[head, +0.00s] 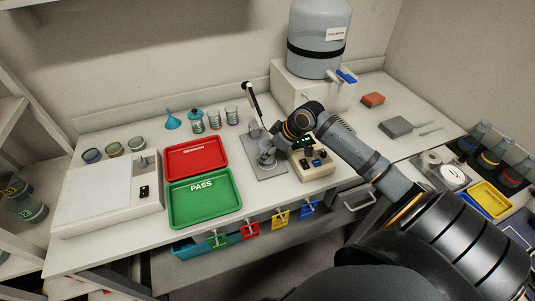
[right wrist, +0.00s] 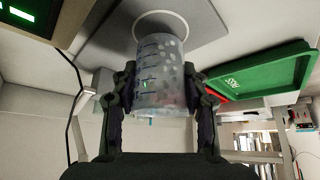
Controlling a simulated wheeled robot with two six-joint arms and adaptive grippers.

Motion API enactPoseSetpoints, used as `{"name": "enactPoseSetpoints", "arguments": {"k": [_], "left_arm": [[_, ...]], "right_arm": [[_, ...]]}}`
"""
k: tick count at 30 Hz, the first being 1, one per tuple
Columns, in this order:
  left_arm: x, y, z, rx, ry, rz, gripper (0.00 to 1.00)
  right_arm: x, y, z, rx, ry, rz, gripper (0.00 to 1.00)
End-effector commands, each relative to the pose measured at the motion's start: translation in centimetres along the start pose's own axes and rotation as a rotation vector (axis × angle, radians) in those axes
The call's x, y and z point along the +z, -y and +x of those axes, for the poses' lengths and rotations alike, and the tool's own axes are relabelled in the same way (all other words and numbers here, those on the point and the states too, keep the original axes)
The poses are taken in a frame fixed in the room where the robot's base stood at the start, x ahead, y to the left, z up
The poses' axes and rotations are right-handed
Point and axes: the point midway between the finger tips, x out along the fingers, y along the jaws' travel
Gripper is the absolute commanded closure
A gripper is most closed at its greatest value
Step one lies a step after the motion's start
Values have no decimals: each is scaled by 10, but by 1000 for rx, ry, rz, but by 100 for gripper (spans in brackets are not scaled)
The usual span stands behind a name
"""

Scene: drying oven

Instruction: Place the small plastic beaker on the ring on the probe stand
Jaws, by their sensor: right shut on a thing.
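The small plastic beaker (right wrist: 160,82) is clear with blue graduation marks. My right gripper (right wrist: 160,100) is shut on it, with one finger on each side. In the head view the beaker (head: 267,158) is small and partly hidden by my right gripper (head: 275,149), over the probe stand's grey base plate (head: 270,173). In the right wrist view the white ring (right wrist: 147,20) lies on the grey plate, just beyond the beaker's end and partly covered by it. I cannot tell whether the beaker touches the ring. My left gripper is not in view.
A slanted probe (head: 250,98) rises behind the beaker. A beige instrument (head: 318,168) with a lit display stands close on the right. The green PASS tray (head: 204,199) and red tray (head: 196,158) lie left. Glass beakers (head: 231,115) stand behind.

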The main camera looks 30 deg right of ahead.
Motion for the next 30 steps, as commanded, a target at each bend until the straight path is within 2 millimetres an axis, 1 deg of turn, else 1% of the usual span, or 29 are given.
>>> {"name": "enactPoseSetpoints", "arguments": {"k": [1, 4, 15, 16, 19, 20, 21, 30], "left_arm": [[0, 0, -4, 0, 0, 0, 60], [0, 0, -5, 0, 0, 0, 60], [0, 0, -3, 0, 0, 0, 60], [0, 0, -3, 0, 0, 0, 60], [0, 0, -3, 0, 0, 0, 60], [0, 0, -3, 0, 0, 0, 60], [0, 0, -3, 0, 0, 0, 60], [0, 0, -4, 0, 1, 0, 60]], "right_arm": [[3, 1, 5, -3, 0, 3, 93], [8, 1, 13, -1, 0, 1, 93], [11, 0, 17, 1, 0, -1, 93], [11, 0, 16, 2, 0, -1, 51], [11, 0, 16, 2, 0, -1, 37], [11, 0, 16, 1, 0, -1, 33], [11, 0, 16, 1, 0, -1, 32], [9, 0, 14, 2, 0, -2, 32]]}}
